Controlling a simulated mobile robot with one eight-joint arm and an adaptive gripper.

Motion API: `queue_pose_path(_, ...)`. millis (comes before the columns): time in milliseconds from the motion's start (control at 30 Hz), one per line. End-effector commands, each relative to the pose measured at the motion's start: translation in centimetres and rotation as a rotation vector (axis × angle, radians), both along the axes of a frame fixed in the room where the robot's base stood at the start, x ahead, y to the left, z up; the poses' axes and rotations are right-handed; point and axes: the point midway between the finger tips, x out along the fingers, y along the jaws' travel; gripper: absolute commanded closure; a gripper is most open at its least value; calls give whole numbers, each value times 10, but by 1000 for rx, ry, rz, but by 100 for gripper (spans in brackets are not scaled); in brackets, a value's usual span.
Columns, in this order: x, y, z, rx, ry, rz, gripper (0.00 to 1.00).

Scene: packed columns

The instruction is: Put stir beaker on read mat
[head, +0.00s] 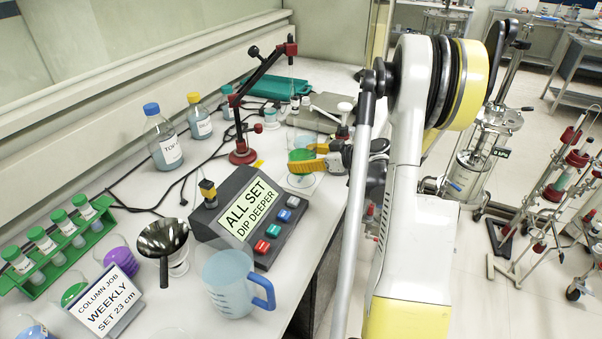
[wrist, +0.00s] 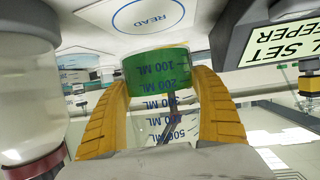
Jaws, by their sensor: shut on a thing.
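The stir beaker (wrist: 157,72) is clear, with blue volume marks and green liquid. It stands between the two yellow fingers of my gripper (wrist: 163,95), which is shut on its sides. The wrist view shows it upside down, its base towards the top of the picture. The read mat (wrist: 150,14) is white with a blue ring and the word READ, just beyond the beaker's base. I cannot tell whether the base touches it. In the head view my gripper (head: 308,156) reaches in from the right, partly hiding the green-filled beaker (head: 300,180).
A control box (head: 248,216) reading ALL SET, DIP DEEPER stands close left of the beaker. A red-based stand (head: 243,156), capped bottles (head: 163,140) and a grey device (head: 318,112) are behind. A blue-handled jug (head: 230,285) and funnel (head: 163,240) stand in front.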

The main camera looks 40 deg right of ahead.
Motion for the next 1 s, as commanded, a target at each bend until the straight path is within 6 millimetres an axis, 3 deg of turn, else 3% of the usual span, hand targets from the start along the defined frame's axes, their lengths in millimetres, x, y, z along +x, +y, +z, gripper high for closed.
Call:
queue_pose_path(167, 4, 1, -11, 1, -1, 0, 65)
queue_pose_path(367, 4, 1, -42, 1, -1, 0, 65)
queue_pose_path(733, 4, 1, -45, 1, -1, 0, 65)
queue_pose_path(767, 4, 1, -46, 1, 0, 0, 21)
queue_pose_path(833, 4, 1, -45, 1, 0, 0, 0)
queue_pose_path(1000, 4, 1, -45, 1, 0, 0, 0)
